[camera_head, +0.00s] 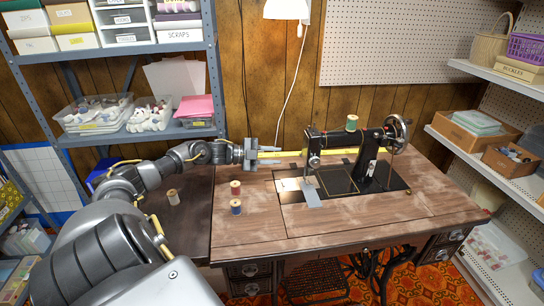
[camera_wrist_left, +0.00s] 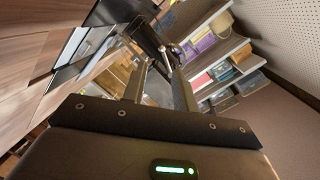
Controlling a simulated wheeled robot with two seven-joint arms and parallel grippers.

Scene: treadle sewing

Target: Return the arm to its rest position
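My left arm comes in from the left in the head view. Its gripper (camera_head: 278,154) is over the left back part of the sewing table (camera_head: 260,225), left of the black sewing machine (camera_head: 370,150). The two fingers also show in the left wrist view (camera_wrist_left: 160,80), apart with nothing held between them. The machine stands upright with a green spool (camera_head: 352,121) on top. A pale grey-blue piece (camera_head: 312,197) lies under its needle end. My right gripper is not in view.
A red spool (camera_head: 235,187) and a blue spool (camera_head: 236,207) stand on the table in front of my gripper. A beige spool (camera_head: 173,197) stands on the darker left surface, close to my arm. Shelves (camera_head: 215,60) stand at left; a pegboard (camera_head: 400,45) hangs behind.

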